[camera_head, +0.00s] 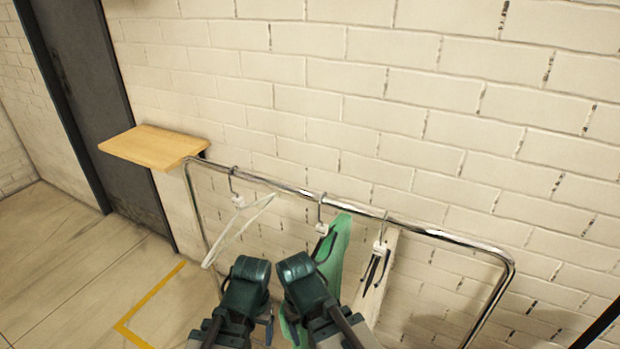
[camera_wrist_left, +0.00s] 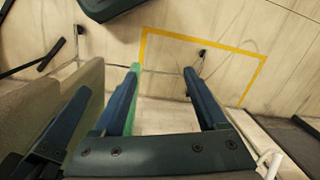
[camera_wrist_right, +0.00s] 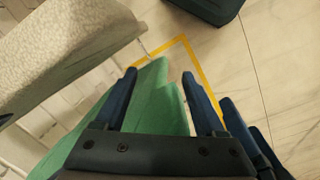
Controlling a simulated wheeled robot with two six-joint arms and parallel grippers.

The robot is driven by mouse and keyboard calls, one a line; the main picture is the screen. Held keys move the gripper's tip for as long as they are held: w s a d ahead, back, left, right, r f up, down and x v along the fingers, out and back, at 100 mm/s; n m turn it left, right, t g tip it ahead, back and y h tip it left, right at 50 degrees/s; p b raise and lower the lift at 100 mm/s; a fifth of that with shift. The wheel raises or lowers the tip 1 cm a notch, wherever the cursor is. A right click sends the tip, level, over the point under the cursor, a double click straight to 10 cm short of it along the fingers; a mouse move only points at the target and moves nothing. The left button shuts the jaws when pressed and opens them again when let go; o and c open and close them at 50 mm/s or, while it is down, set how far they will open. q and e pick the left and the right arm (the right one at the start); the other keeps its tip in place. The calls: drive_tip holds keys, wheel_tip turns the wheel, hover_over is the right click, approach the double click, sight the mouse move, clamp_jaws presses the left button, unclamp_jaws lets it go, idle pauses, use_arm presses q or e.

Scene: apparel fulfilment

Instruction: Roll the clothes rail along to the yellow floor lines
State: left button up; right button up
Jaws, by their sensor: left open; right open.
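The chrome clothes rail (camera_head: 440,236) stands along the white brick wall. From it hang a bare white hanger (camera_head: 238,225), a green garment (camera_head: 334,246) and a cream garment (camera_head: 378,272). A yellow floor line (camera_head: 150,295) makes a corner left of the rail; it also shows in the left wrist view (camera_wrist_left: 205,43), around a small dark foot, perhaps a caster. My left gripper (camera_wrist_left: 162,70) is open, with a green edge by one finger. My right gripper (camera_wrist_right: 160,73) is open, with the green garment (camera_wrist_right: 155,105) between or just beyond its fingers; I cannot tell whether they touch.
A wooden shelf (camera_head: 153,145) juts from the wall just left of the rail's top corner. A dark door (camera_head: 85,95) stands further left. The pale floor (camera_head: 60,260) at the left is clear. The wall is close behind the rail.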

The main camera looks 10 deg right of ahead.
use_arm(q)
drive_tip(key=w+a+r+n+t+h+p, duration=0.1)
drive_tip(key=w+a+r+n+p, duration=0.2)
drive_tip(key=r+p, duration=0.85)
drive_tip(key=w+a+r+n+h+p, duration=0.1)
drive_tip(key=w+a+r+p, duration=0.25)
drive_tip(key=r+p, duration=0.8)
drive_tip(key=n+t+h+b, duration=0.4)
drive_tip(key=n+t+b, duration=0.3)
drive_tip(key=n, duration=0.4)
approach(273, 183)
drive_tip(key=shift+g, duration=0.3)
drive_tip(key=b+x, duration=0.1)
drive_tip(key=x, duration=0.9)
drive_tip(key=shift+w, duration=0.15)
drive_tip(key=shift+r, duration=0.1)
drive_tip(key=shift+c, duration=0.2)
clamp_jaws()
